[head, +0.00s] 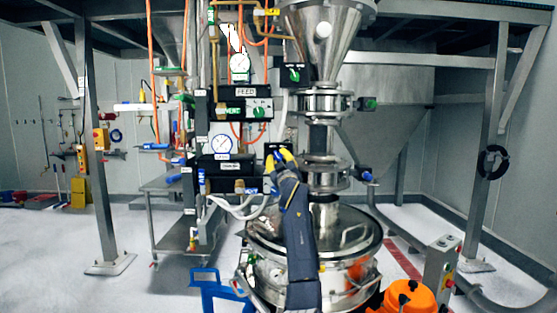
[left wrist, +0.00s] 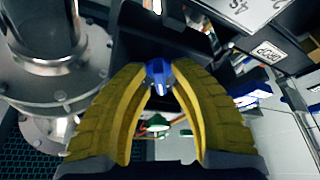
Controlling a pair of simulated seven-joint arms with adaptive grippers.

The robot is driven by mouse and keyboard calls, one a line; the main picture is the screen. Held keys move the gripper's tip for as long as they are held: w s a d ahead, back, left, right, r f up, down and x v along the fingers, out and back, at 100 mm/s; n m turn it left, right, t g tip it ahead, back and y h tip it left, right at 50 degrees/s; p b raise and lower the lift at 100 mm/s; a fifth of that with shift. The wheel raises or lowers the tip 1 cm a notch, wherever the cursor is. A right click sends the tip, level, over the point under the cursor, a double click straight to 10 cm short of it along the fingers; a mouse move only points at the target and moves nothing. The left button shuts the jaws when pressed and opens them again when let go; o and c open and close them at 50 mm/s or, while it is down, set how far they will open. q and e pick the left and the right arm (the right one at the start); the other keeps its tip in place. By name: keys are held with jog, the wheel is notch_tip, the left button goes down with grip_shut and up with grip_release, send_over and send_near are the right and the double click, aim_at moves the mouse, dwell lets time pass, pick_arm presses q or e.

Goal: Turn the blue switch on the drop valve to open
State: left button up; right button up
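The blue switch (left wrist: 158,75) sits on a dark box, seen in the left wrist view between the yellow fingertips of my left gripper (left wrist: 160,80). The fingers bow inward and their tips close on both sides of the switch, with no clear gap. In the head view my left gripper (head: 281,158) reaches up from the bottom to the small black box (head: 277,147) beside the steel valve column (head: 322,140). The gripper hides the switch there, and I cannot read its position marks. My right gripper is not in view.
A steel hopper (head: 322,40) stands above the column and a round lidded vessel (head: 345,238) below it. Black control panels (head: 240,92) with a green-knobbed switch and gauges are to the left. An orange object (head: 408,298) is at the bottom right.

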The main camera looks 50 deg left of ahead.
pick_arm(q)
grip_shut()
